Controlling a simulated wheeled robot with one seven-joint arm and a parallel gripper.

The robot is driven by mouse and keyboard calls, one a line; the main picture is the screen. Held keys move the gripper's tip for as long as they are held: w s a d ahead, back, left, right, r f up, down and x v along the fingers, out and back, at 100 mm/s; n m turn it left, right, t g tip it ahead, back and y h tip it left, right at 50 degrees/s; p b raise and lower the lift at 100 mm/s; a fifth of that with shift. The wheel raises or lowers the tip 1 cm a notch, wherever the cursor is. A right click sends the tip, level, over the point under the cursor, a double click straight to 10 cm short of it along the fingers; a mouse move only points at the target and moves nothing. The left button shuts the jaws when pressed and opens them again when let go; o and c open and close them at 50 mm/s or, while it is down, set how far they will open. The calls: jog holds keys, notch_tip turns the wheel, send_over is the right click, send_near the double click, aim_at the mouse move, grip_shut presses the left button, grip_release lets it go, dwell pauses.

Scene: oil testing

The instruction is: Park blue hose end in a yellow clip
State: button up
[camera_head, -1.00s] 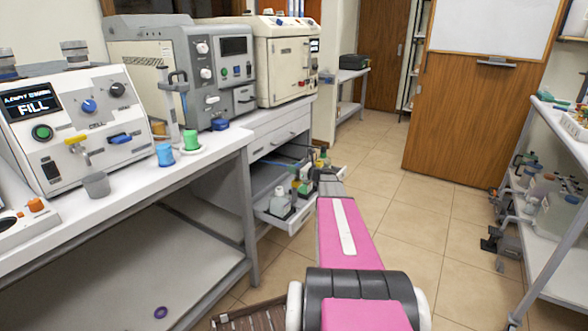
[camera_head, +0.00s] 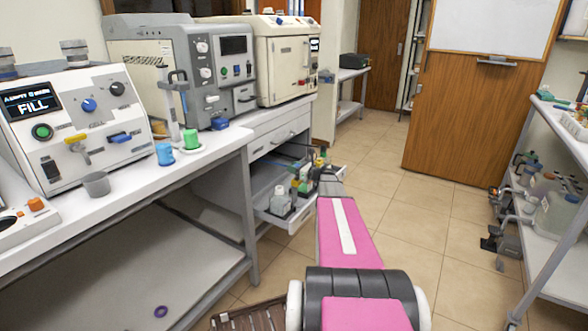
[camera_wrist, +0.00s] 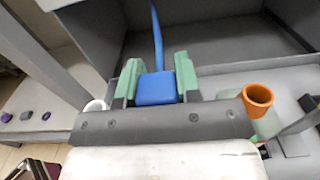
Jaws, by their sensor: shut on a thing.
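My gripper (camera_wrist: 156,86), with green fingers, is shut on the blue hose end (camera_wrist: 156,90), a blue block between the fingertips. A thin blue hose (camera_wrist: 157,30) runs up from it in the wrist view. The gripper is over the open drawer (camera_head: 296,222). In the head view my arm ends at this drawer, and the gripper is too small and crowded there to make out well. A small yellow spot (camera_head: 323,153) shows near the arm's end; I cannot tell whether it is a clip. No yellow clip is clear in the wrist view.
In the wrist view an orange-rimmed opening (camera_wrist: 257,95) is right of the gripper. A white bottle (camera_head: 280,202) stands in the drawer. The bench (camera_head: 215,150) with machines is at left, a shelf rack (camera_head: 555,250) at right.

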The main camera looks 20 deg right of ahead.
jog(key=shift+f, duration=1.45)
dwell(0.6)
jog(key=o, duration=1)
jog(key=shift+s, duration=0.1)
